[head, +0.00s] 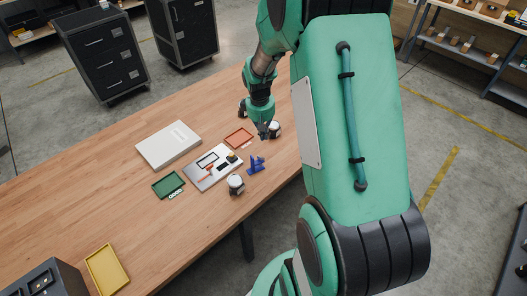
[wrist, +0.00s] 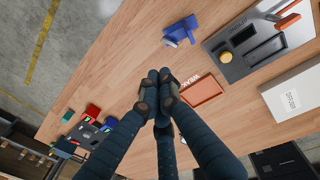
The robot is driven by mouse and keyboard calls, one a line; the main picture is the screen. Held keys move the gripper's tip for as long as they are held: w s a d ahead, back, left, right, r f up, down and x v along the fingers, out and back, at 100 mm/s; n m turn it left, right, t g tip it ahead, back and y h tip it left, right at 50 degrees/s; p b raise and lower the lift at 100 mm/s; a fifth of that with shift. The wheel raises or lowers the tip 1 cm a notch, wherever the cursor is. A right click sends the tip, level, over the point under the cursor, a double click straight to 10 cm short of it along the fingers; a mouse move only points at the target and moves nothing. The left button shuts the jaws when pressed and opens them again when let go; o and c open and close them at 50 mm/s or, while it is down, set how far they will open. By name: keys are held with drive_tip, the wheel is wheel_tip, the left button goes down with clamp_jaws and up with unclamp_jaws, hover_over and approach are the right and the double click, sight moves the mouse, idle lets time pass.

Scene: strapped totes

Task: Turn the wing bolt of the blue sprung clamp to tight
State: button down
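The blue clamp (head: 256,164) stands on the wooden table, right of the tool tray in the head view. In the wrist view the clamp (wrist: 181,31) is near the top, with a small greyish part at its lower left. I cannot make out the wing bolt or how it is turned. My gripper (head: 266,130) is beyond the clamp in the head view, apart from it. In the wrist view the dark fingers of my gripper (wrist: 158,88) are drawn together at the tips, with nothing visible between them. The clamp lies beyond the fingertips, toward the top.
A grey tool tray (head: 198,181) with several parts lies left of the clamp. An orange tray (head: 238,137), a green tray (head: 168,185), a pale box (head: 168,145) and a yellow tray (head: 107,270) are also on the table. A white-topped round object (head: 236,184) stands near the clamp.

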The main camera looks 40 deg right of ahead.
sight(261, 158)
drive_tip(key=shift+w+d+f+m+t+h, duration=0.15)
drive_tip(key=shift+f+m+t+h, duration=0.15)
drive_tip(key=shift+m, duration=1.8)
drive_tip(key=shift+w+d+f+m+t+h, duration=0.1)
drive_tip(key=shift+d+f+m+t+h, duration=0.25)
drive_tip(key=shift+m, duration=1.75)
drive_tip(key=shift+w+f+m+t+h, duration=0.15)
drive_tip(key=shift+m+h, duration=0.3)
drive_tip(key=shift+m, duration=1.65)
drive_tip(key=shift+s, duration=0.1)
drive_tip(key=b+x, duration=0.1)
drive_tip(key=x, duration=0.9)
drive_tip(key=shift+f, duration=0.1)
drive_tip(key=shift+s+a+r, duration=0.2)
drive_tip(key=shift+s+a, duration=0.2)
drive_tip(key=shift+a, duration=0.35)
drive_tip(key=shift+s+a, duration=0.25)
drive_tip(key=shift+a, duration=0.25)
drive_tip(key=shift+s+a, duration=0.25)
drive_tip(key=shift+a, duration=0.25)
